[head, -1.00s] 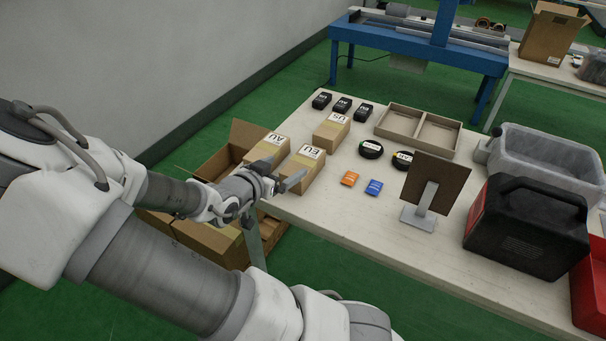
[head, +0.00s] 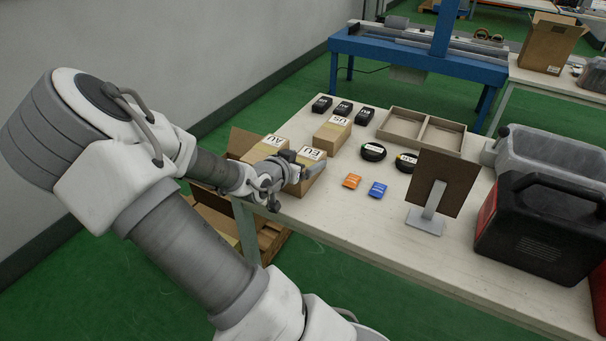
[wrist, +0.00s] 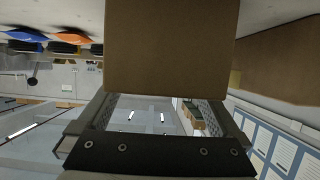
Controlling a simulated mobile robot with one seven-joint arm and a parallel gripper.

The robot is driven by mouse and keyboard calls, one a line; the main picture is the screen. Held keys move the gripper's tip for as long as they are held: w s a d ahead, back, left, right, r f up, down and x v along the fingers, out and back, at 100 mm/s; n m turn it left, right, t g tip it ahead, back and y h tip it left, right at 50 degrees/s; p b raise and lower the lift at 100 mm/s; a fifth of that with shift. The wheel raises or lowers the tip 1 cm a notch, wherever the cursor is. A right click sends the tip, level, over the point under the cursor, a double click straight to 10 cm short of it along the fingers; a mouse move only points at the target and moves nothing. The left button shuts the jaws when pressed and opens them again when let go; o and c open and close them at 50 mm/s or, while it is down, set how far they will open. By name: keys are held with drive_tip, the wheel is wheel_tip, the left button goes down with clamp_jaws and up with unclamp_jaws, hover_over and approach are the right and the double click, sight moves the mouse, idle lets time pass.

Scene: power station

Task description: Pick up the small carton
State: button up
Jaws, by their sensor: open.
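Three small brown cartons with white labels stand at the table's near left end: one marked EU (head: 306,181), one marked AU (head: 264,151) and one marked US (head: 331,134). My gripper (head: 297,167) is open at the EU carton, its fingers reaching along it at about its height. In the wrist view a brown carton face (wrist: 170,45) fills the upper middle, in front of and between the fingers of my gripper (wrist: 160,100). Whether the fingers touch it cannot be told. A second carton (wrist: 275,60) is close on the right there.
A divided tray (head: 403,125), a panel on a stand (head: 440,185) and a black case (head: 540,225) stand farther right.

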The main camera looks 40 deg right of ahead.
sight(304, 161)
drive_tip(key=c, duration=1.5)
drive_tip(key=shift+c, duration=0.2)
drive_tip(key=shift+r, duration=0.1)
drive_tip(key=shift+r+p, duration=0.35)
drive_tip(key=shift+r, duration=0.05)
wheel_tip(304, 161, up, 4)
drive_tip(key=shift+f+p, duration=0.1)
drive_tip(key=shift+p, duration=0.95)
drive_tip(key=w+a+r+p, duration=0.5)
drive_tip(key=w+r+p, duration=0.1)
drive_tip(key=w+p, duration=0.3)
drive_tip(key=shift+w+r, duration=0.15)
drive_tip(key=shift+w, duration=0.65)
